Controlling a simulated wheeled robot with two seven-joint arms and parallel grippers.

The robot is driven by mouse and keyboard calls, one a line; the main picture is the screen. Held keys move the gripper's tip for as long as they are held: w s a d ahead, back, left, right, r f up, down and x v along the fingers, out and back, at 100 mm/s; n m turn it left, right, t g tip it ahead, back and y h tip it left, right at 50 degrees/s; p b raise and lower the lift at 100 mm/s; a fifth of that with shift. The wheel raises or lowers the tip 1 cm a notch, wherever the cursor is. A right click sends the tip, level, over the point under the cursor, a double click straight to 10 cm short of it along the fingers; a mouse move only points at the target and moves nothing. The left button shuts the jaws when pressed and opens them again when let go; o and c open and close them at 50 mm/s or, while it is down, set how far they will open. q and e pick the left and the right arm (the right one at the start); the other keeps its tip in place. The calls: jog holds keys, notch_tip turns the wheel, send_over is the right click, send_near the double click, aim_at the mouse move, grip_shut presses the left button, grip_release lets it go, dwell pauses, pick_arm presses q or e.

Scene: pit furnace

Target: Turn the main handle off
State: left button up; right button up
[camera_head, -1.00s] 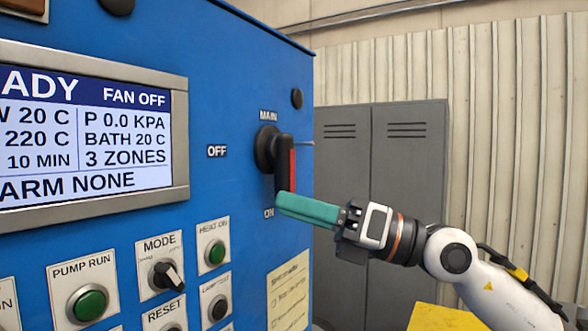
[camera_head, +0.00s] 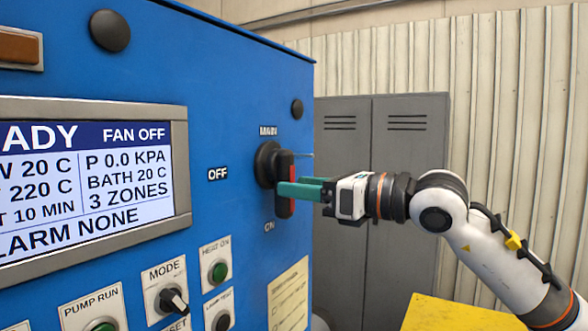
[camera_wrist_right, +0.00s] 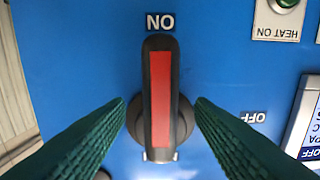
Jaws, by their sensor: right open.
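The main handle (camera_head: 284,167) is a black lever with a red front strip on the blue cabinet. It points straight down at the ON label (camera_head: 269,227); the OFF label (camera_head: 217,175) is to its left. In the right wrist view the handle (camera_wrist_right: 160,100) points up in the picture at the ON label (camera_wrist_right: 160,22). My right gripper (camera_head: 283,188) is open, with its green fingers at the handle's lower half. In the wrist view the fingers (camera_wrist_right: 160,112) lie on both sides of the handle, with blue gaps showing. My left gripper is out of view.
The display (camera_head: 85,170) and several buttons and a mode knob (camera_head: 173,301) are on the cabinet face left of and below the handle. A grey locker (camera_head: 410,180) stands behind my right arm. A yellow surface (camera_head: 455,312) is below it.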

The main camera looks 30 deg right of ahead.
jog(key=shift+x, duration=1.05)
grip_shut()
